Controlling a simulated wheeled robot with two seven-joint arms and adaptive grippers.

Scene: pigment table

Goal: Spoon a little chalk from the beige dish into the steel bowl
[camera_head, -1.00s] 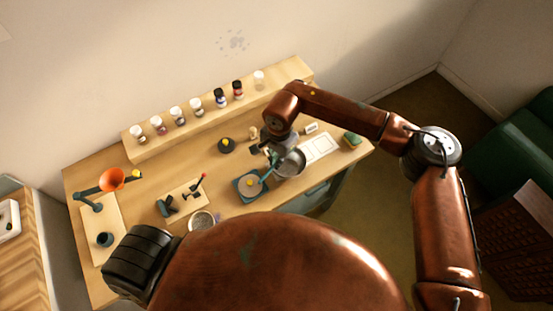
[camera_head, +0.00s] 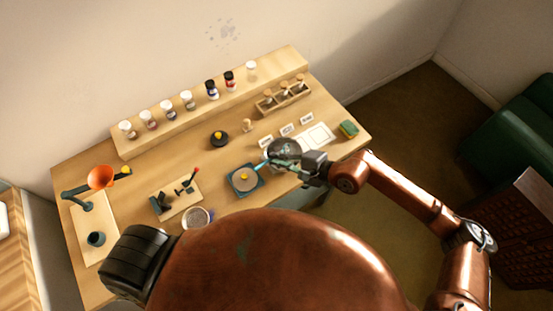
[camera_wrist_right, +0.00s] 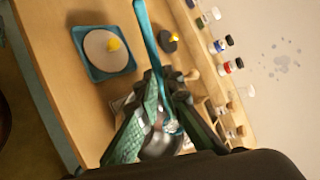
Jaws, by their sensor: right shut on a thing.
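The steel bowl (camera_head: 285,148) stands on the table at its right part, partly behind my right gripper (camera_head: 291,165). In the right wrist view the bowl (camera_wrist_right: 160,147) shows between and below the gripper fingers. My right gripper is shut on a teal-handled tool, seemingly the spoon (camera_wrist_right: 148,35). Its light blue end (camera_head: 261,165) points left toward the square teal tray. I cannot pick out the beige dish for certain. My left gripper is not in view.
A teal tray (camera_head: 259,188) with a pale disc and yellow knob lies left of the bowl. Several jars (camera_head: 187,100) line the shelf. A granule-filled round dish (camera_head: 197,217) is in front.

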